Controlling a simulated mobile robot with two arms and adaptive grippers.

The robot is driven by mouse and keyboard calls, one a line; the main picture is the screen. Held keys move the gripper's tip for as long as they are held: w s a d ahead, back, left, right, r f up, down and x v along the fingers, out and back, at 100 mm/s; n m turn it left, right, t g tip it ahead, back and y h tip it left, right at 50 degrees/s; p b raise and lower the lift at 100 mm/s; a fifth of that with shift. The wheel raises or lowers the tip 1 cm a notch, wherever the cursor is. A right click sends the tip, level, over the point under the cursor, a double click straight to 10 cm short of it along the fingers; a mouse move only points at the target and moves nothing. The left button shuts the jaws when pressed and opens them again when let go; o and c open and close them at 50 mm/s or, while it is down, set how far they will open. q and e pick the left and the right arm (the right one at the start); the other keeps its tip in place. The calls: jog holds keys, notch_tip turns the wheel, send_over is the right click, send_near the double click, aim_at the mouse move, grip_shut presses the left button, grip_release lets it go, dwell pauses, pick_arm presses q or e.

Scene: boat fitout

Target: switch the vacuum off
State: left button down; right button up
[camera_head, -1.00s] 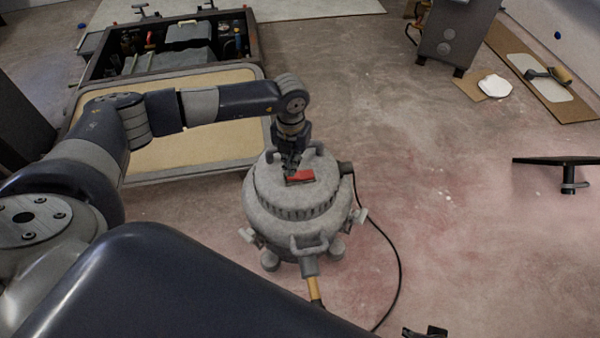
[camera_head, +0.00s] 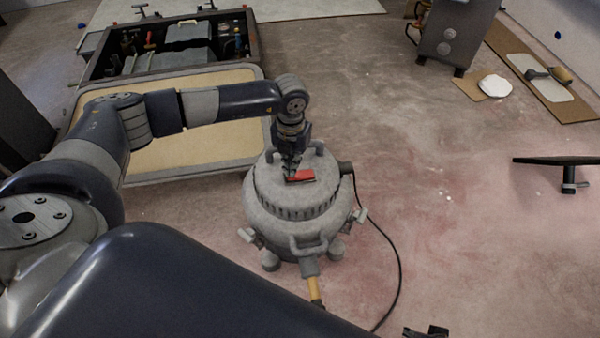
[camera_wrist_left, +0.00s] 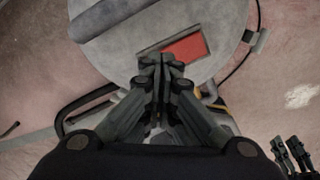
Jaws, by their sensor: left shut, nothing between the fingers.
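The vacuum (camera_head: 272,203) is a round grey canister standing on the floor in the middle of the head view. A red rocker switch (camera_head: 306,175) sits on its lid; it also shows in the left wrist view (camera_wrist_left: 187,48). My left gripper (camera_head: 290,177) is shut and empty, pointing down at the lid by the switch's left end. In the left wrist view its fingertips (camera_wrist_left: 160,62) are together at the near left edge of the switch. Whether they touch it I cannot tell. A part of my right gripper (camera_head: 428,332) shows at the bottom edge; its fingers are too cut off to read.
A black hose or cable (camera_head: 398,262) curves over the floor right of the vacuum. An open tool crate (camera_head: 165,70) and a tan padded panel (camera_head: 190,150) lie behind my left arm. A grey cabinet (camera_head: 455,40) stands at the back right. Floor to the right is mostly clear.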

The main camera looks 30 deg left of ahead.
pick_arm(q)
jog(key=shift+f, duration=0.1)
pick_arm(e)
jog(key=shift+w+r, duration=0.1)
jog(key=shift+r, duration=0.15)
pick_arm(q)
jog(key=shift+f, duration=0.1)
pick_arm(e)
jog(key=shift+s+r, duration=0.1)
jog(key=shift+s, duration=0.2)
pick_arm(q)
jog(key=shift+f, duration=0.15)
pick_arm(e)
jog(key=shift+w+r, duration=0.15)
jog(key=shift+r, duration=0.2)
jog(key=shift+w+r, duration=0.1)
jog(key=shift+r, duration=0.1)
pick_arm(q)
jog(key=shift+f+b, duration=0.1)
jog(key=shift+b, duration=0.2)
pick_arm(e)
jog(key=shift+r, duration=0.1)
pick_arm(q)
jog(key=shift+f, duration=0.1)
pick_arm(e)
jog(key=shift+w+r, duration=0.15)
jog(key=shift+r, duration=0.2)
pick_arm(q)
jog(key=shift+f, duration=0.1)
